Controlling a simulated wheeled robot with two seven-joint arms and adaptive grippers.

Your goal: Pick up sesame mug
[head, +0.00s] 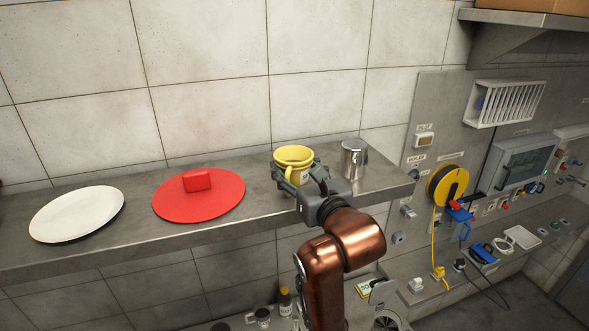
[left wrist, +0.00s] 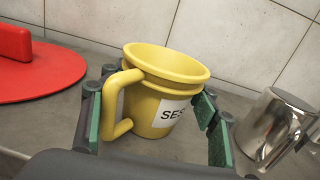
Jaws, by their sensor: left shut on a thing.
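The sesame mug (head: 294,158) is yellow and stands on the grey shelf (head: 130,235), towards its right part. In the left wrist view the mug (left wrist: 165,90) is upright, with a white label that reads "SES" and its handle on the left. My left gripper (head: 298,183) is at the mug, one finger on each side of it. In the left wrist view the fingers with green pads stand left and right of the mug, and my left gripper (left wrist: 160,128) is shut on it. The mug's lower part is partly hidden in the head view. My right gripper is not in view.
A shiny metal pitcher (head: 354,159) stands close to the right of the mug. A red disc with a red block handle (head: 199,199) and a white plate (head: 77,213) lie to the left. The tiled wall (head: 205,120) is behind. Free shelf shows between disc and mug.

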